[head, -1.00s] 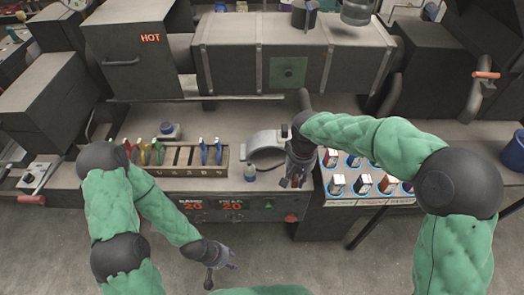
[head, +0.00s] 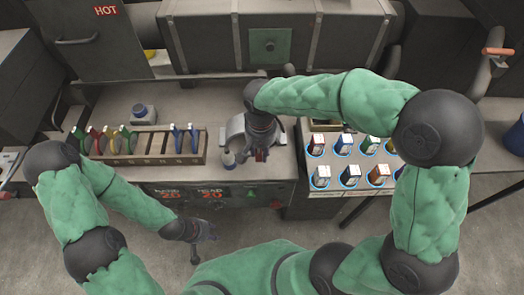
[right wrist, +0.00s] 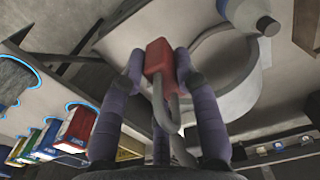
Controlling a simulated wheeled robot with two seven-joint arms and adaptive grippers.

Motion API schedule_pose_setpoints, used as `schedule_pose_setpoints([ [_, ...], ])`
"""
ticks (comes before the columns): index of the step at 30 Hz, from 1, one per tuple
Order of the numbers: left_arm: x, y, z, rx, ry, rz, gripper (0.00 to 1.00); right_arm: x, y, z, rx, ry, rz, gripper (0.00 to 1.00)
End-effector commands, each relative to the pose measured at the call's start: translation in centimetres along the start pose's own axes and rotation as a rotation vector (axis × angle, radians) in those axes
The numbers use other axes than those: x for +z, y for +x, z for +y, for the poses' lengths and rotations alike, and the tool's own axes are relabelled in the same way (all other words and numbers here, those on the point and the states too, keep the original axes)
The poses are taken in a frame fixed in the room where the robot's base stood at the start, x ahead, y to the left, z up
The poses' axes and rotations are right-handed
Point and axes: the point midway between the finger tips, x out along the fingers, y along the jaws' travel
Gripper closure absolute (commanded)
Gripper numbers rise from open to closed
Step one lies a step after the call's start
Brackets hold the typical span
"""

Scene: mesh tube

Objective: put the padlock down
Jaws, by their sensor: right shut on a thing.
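The padlock (right wrist: 160,57) has a red body and a grey shackle (right wrist: 166,108); it shows clearly in the right wrist view. My right gripper (right wrist: 159,64) is shut on its red body, with the shackle pointing back toward the palm. In the head view my right gripper (head: 262,152) is over the bench near its front edge, beside a pale curved band, and mostly hides the padlock. Whether the padlock touches the bench cannot be told. My left gripper (head: 198,240) is empty, fingers apart, low in front of the bench.
The pale curved band (head: 236,132) stands left of my right gripper, with a small bottle (head: 229,159) before it. A rack (head: 150,158) with coloured handles is further left. Several small boxes on blue-ringed spots (head: 347,185) are to the right. A dark machine overhangs the bench behind.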

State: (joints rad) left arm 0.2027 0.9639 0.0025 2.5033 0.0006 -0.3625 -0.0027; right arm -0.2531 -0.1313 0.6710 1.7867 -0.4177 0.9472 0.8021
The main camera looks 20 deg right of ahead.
Motion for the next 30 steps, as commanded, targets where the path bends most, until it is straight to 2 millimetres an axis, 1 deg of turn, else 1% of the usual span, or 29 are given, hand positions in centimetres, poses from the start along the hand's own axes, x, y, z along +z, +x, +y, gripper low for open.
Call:
schedule_pose_setpoints([
  [1,0.0,0.5,-0.2,0.0,0.0,0.0,0.6,-1.2,0.8,0.2,0.0,0.005,-0.002,1.0],
  [3,0.0,0.9,-0.3,0.0,0.0,0.0,0.6,-2.0,2.2,0.4,0.001,0.002,-0.003,1.0],
  [6,-0.1,1.4,-0.5,0.0,0.0,0.0,0.6,-3.3,3.8,0.6,0.002,0.002,-0.002,1.0],
  [10,-0.1,1.8,-0.7,0.0,0.0,0.0,0.6,-4.4,5.0,0.8,0.001,0.0,-0.001,1.0],
  [17,-0.1,2.1,-0.8,0.0,0.0,0.0,0.6,-5.3,5.9,0.9,0.0,0.001,-0.001,1.0],
  [19,-0.1,2.4,-0.8,0.0,0.0,0.0,0.6,-5.8,6.6,1.0,0.001,0.001,-0.001,1.0],
  [22,-0.1,2.9,-1.0,0.0,0.0,0.0,0.6,-5.7,8.2,1.0,0.001,0.0,-0.002,1.0],
  [25,-0.1,3.1,-1.1,0.0,0.0,0.0,0.6,-5.7,9.3,1.0,0.0,0.0,0.0,1.0],
  [30,-0.1,3.1,-1.1,0.0,0.0,0.0,0.6,-5.7,9.3,1.0,-0.001,-0.001,0.001,1.0],
])
